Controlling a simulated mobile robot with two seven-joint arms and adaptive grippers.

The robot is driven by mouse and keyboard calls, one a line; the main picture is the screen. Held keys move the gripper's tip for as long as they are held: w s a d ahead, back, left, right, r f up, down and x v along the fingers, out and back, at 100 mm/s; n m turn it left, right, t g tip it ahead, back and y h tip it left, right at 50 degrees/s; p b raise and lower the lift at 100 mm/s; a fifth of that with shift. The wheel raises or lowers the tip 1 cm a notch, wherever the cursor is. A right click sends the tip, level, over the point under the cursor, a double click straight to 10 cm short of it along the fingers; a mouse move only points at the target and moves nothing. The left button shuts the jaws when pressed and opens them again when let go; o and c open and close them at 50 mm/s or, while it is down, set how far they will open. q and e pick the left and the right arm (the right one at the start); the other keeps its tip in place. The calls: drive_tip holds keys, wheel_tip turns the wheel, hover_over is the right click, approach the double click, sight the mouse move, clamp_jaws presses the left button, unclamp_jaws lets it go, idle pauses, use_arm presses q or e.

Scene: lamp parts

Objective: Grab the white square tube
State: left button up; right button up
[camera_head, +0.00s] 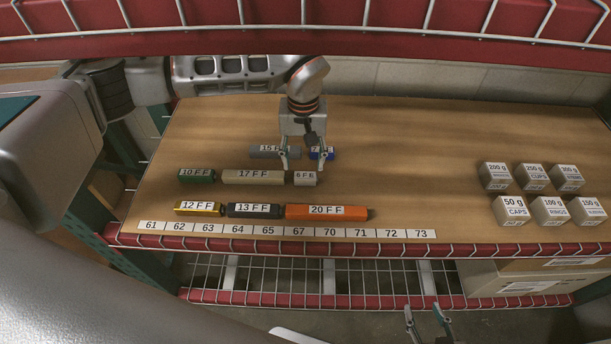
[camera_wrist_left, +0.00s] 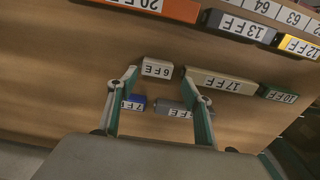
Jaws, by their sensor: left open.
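The white square tube (camera_head: 305,179) is a short light block labelled 6 F F, lying at the right end of the middle row. In the left wrist view it (camera_wrist_left: 157,68) appears between my two fingertips. My left gripper (camera_head: 303,163) is open and empty, pointing down above the tubes, its fingers apart over the area between the back row and the white tube. I cannot tell its exact height. My right gripper (camera_head: 425,311) shows only its fingertips at the bottom edge, spread apart, in front of the table.
The beige 17 F F tube (camera_head: 252,176) lies close left of the white tube. Grey (camera_head: 268,152) and blue (camera_head: 326,154) tubes lie behind, partly hidden. The orange 20 F F tube (camera_head: 327,212) lies in front. Several white boxes (camera_head: 550,209) stand at right; the table between is clear.

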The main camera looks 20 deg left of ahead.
sight(305, 177)
use_arm(q)
drive_tip(key=f, duration=0.6)
drive_tip(key=shift+d+f, duration=0.15)
drive_tip(key=shift+d, duration=0.1)
drive_tip(key=c, duration=0.9)
